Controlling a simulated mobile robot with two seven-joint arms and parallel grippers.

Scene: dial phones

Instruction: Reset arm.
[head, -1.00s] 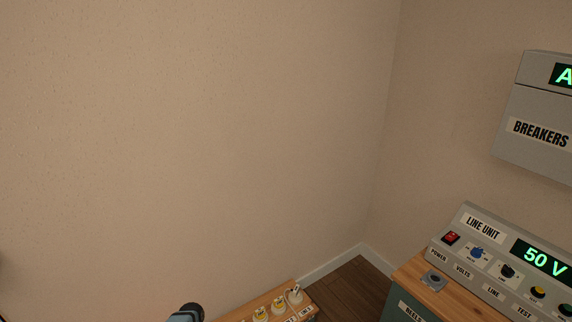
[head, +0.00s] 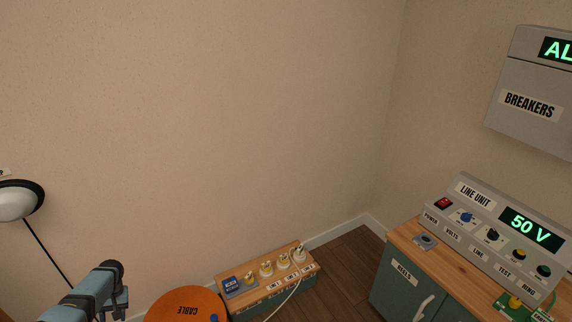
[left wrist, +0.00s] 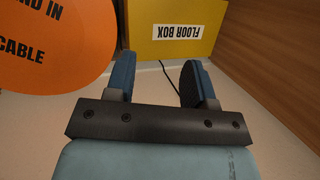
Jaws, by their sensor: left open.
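My left arm shows at the lower left of the head view, but its fingertips are hard to make out there. In the left wrist view my left gripper (left wrist: 160,82) is open, with its two blue fingers apart and nothing between them. Beyond the fingers is a yellow box labelled FLOOR BOX (left wrist: 180,35), upside down in this view. An orange disc (left wrist: 45,45) with words ending in CABLE lies to the left of the fingers. My right gripper is in neither view.
A wooden-topped bench holds the LINE UNIT (head: 500,222), reading 50 V. The BREAKERS panel (head: 530,105) hangs on the right wall. A low box with several plugs (head: 267,268) stands by the wall, near the orange CABLE disc (head: 185,306). A lamp (head: 20,200) is at left.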

